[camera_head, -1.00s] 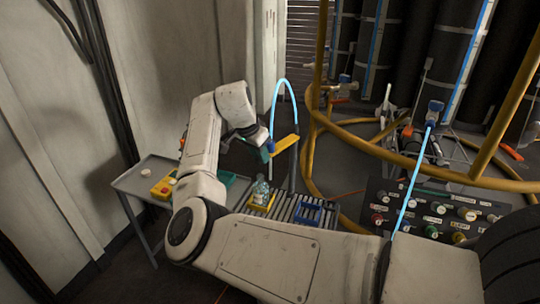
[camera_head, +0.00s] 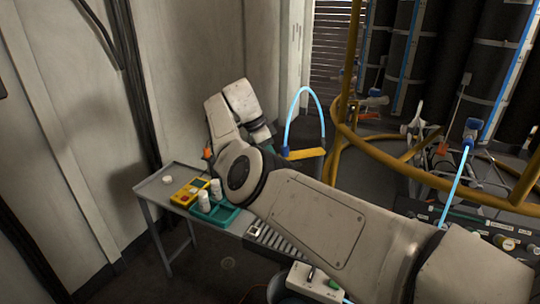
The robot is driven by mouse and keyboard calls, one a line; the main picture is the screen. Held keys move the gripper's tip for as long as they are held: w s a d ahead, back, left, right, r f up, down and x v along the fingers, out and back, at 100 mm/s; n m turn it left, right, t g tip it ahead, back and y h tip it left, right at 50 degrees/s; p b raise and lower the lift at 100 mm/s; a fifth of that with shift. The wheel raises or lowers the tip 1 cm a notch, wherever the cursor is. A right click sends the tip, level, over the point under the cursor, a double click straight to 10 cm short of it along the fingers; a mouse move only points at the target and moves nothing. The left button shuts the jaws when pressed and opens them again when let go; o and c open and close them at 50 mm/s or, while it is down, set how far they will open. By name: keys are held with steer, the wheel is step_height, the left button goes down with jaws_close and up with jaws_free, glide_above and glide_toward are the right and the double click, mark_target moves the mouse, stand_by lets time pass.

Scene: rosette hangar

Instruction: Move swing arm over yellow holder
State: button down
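The swing arm is a short yellow bar (camera_head: 306,153) right of centre, with a glowing blue hose (camera_head: 305,92) arching above it. A blue fitting (camera_head: 284,150) shows at the bar's left end. My gripper (camera_head: 263,134) is just left of that fitting, pointing down. Its fingers are small and dark, so I cannot tell whether they are open or touch the fitting. The yellow holder with the bottle is not visible now; my forearm covers that part of the slatted rack (camera_head: 272,240).
A grey side table (camera_head: 152,187) at left carries a yellow box (camera_head: 188,192) and a green tray (camera_head: 222,219) with white containers (camera_head: 205,201). Yellow railing (camera_head: 430,173) stands at right. A white switch box (camera_head: 314,283) is at bottom. A wall is close behind my arm.

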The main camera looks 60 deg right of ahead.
stand_by(0.3)
steer(key=c, duration=1)
jaws_free()
steer(key=shift+o, duration=0.2)
steer(key=v, duration=1)
steer(key=shift+r, duration=0.4)
steer(key=shift+w+f, duration=0.1)
